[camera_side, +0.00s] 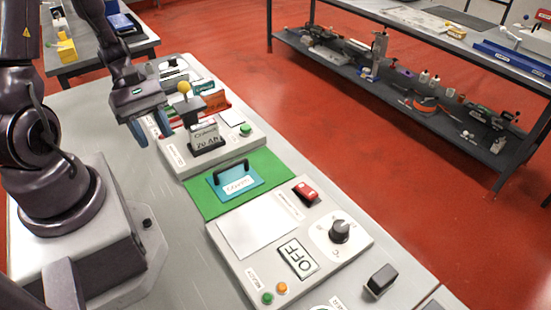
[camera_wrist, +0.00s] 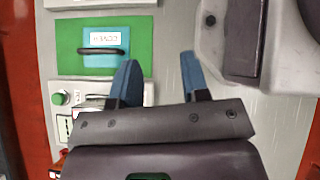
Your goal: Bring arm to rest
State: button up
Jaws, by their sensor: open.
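My gripper (camera_side: 152,129) hangs above the grey bench, to the left of the panel with the yellow knob in the side view. In the wrist view my gripper (camera_wrist: 160,76) shows its two blue fingers spread apart with only bare grey bench between them. It holds nothing. A teal cover with a black handle (camera_side: 234,181) lies on a green mat (camera_side: 282,180). The labelled cover (camera_wrist: 90,38) and mat (camera_wrist: 140,60) also show in the wrist view, left of the fingers. Part of the far panel is hidden behind my gripper.
A panel with an OFF display (camera_side: 297,259), black dial (camera_side: 340,231) and red switch (camera_side: 305,191) stands near. A second panel (camera_side: 255,140) has a yellow knob (camera_side: 184,88) and green button (camera_side: 245,130). Bench between my base and the panels is mostly clear.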

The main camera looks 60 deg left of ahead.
jog(key=w+d+r+m+y, duration=0.2)
jog(key=r+m+y, duration=0.5)
jog(key=r+m, duration=0.4)
jog(key=d+m, duration=0.1)
jog(key=m, duration=0.2)
jog(key=shift+w+r+m+y, duration=0.2)
jog(key=shift+r+m+y, duration=0.1)
jog(key=shift+y, duration=0.1)
jog(key=d+r+m+t+y, duration=0.1)
jog(key=d+r+m+t, duration=0.3)
jog(key=r, duration=0.4)
jog(key=shift+s+d+r+m+t, duration=0.2)
jog(key=shift+d+m+t, duration=0.2)
jog(key=shift+d+m, duration=0.45)
jog(key=shift+d, duration=0.35)
